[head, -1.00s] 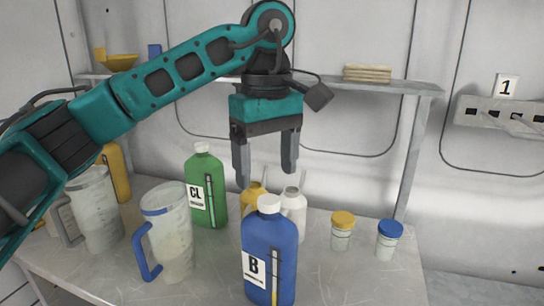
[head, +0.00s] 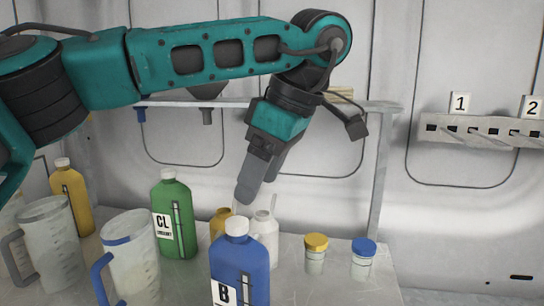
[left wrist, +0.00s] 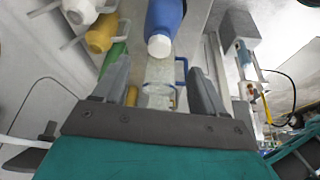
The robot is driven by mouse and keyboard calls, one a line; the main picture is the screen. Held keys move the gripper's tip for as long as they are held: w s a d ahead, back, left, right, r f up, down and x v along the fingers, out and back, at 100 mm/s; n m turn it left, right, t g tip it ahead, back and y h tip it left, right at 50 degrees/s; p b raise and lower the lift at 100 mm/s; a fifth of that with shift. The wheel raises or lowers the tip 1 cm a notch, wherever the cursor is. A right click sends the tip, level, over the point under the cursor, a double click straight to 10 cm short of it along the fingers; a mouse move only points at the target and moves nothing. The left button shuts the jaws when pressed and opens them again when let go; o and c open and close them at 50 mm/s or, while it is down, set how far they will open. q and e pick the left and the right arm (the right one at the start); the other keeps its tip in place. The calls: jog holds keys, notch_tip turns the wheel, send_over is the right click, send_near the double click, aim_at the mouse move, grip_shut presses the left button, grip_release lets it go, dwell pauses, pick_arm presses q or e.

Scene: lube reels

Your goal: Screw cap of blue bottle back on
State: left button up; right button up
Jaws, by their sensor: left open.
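The blue bottle (head: 240,272), labelled B, stands upright at the front of the table. A white cap (head: 237,227) sits on its neck; I cannot tell whether it is tight. In the left wrist view the blue bottle (left wrist: 165,16) and its white cap (left wrist: 159,46) show at the top middle, beyond the fingers. My left gripper (head: 247,190) is open and empty, tilted downward, a little above the cap in the picture and apart from it. Its two spread fingers also show in the wrist view (left wrist: 158,75). My right gripper is not in view.
A green bottle (head: 174,220), a yellow bottle (head: 72,200), and two jugs (head: 132,265) (head: 50,245) stand at left. A small yellow container (head: 219,222) and a white one (head: 265,230) stand behind the blue bottle. Yellow-lidded (head: 315,255) and blue-lidded (head: 363,260) jars stand right.

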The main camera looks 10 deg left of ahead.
aim_at(238, 224)
pick_arm(q)
jog(key=x, duration=0.7)
jog(key=shift+f, duration=0.25)
jog(key=c, duration=1.1)
jog(key=m, duration=0.1)
jog(key=m+t, duration=0.1)
jog(key=m, duration=0.1)
jog(key=m+h, duration=0.1)
jog(key=m, duration=0.1)
jog(key=shift+s+a+t, duration=0.2)
jog(key=shift+s+t, duration=0.1)
jog(key=shift+t, duration=0.1)
jog(key=shift+m, duration=0.3)
jog(key=m, duration=0.1)
jog(key=m+t+h, duration=0.1)
jog(key=m, duration=0.1)
jog(key=shift+s+a+f+m, duration=0.1)
jog(key=shift+s+a+m, duration=0.05)
jog(key=shift+a+m, duration=0.15)
jog(key=shift+m+h, duration=0.3)
jog(key=shift+m, duration=0.3)
